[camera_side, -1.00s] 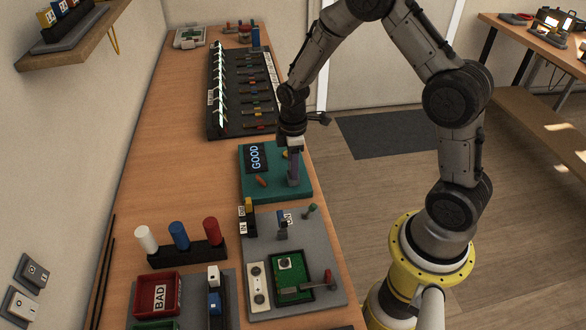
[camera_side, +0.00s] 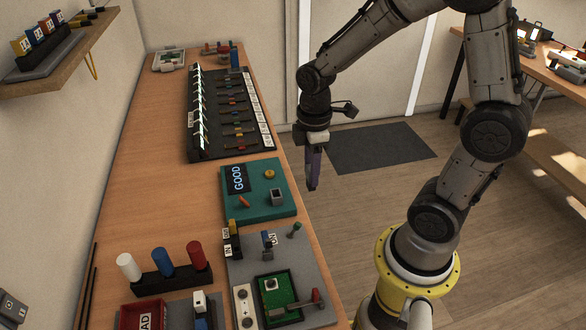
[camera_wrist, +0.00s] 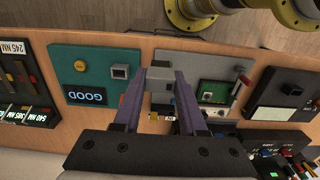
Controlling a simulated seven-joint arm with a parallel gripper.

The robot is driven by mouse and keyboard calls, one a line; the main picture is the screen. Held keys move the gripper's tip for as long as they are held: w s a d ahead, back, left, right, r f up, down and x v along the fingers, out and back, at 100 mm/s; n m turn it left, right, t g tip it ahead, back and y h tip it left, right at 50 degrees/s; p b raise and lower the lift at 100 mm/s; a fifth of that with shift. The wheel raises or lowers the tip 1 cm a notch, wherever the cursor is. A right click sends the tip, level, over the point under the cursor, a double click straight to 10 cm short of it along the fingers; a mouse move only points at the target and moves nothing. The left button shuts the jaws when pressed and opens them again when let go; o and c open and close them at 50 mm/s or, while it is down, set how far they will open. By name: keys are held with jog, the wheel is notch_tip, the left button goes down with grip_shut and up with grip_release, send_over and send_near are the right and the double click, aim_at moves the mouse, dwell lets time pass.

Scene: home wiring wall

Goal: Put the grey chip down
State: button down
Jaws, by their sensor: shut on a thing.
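My gripper (camera_side: 312,187) hangs past the right edge of the bench, beside and above the teal tester board (camera_side: 262,212). In the wrist view its two purple fingers (camera_wrist: 160,76) are closed on a small grey block, the grey chip (camera_wrist: 159,73), held at the fingertips. The chip cannot be made out in the side view. The teal board carries a lit GOOD display (camera_side: 237,179), a yellow button (camera_side: 269,174), an orange piece (camera_side: 244,202) and a grey square socket (camera_side: 278,196). The socket also shows in the wrist view (camera_wrist: 120,71).
A grey plate (camera_side: 300,258) with a green circuit board in a tray (camera_side: 270,285) and a red-handled lever (camera_side: 317,297) lies nearer. A red bin (camera_side: 135,318) and white, blue and red pegs (camera_side: 164,262) stand left. A black rack (camera_side: 200,150) stands behind. Bare wood (camera_side: 150,170) lies left.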

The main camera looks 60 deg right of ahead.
jog(key=shift+s+a+r, duration=0.1)
jog(key=shift+s+r, duration=0.2)
jog(key=shift+s, duration=0.4)
jog(key=shift+s+a+r, duration=0.1)
jog(key=shift+s+r, duration=0.2)
jog(key=shift+s, duration=0.35)
